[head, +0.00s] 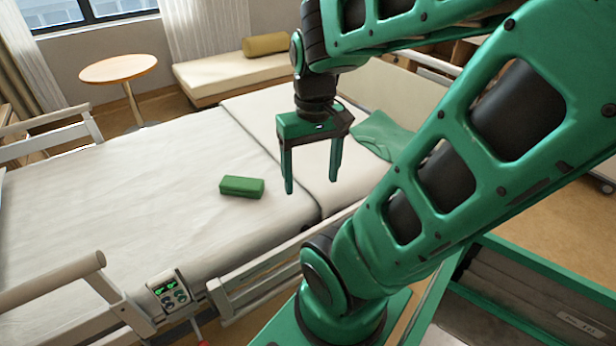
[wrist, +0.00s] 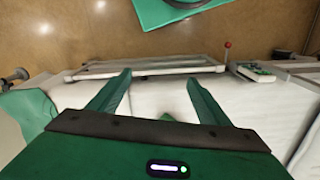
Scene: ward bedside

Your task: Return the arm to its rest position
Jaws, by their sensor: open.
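My gripper (head: 312,180) hangs from my green arm over the bed, fingers pointing down. It is open, with nothing between its fingers. In the wrist view, my gripper (wrist: 155,90) shows its two green fingers spread apart, with white bedding and the bed's side rail beyond them. A green block-like item (head: 241,187) lies on the white bed (head: 110,190), left of my gripper and apart from it. My arm reaches in from the right of the head view.
A side rail (head: 290,252) and a control panel (head: 172,294) line the bed's near edge. A green cloth (head: 385,135) lies right of my gripper. A round table (head: 118,68) and a bench with a cushion (head: 267,44) stand behind. A green-rimmed open container (head: 545,283) is at lower right.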

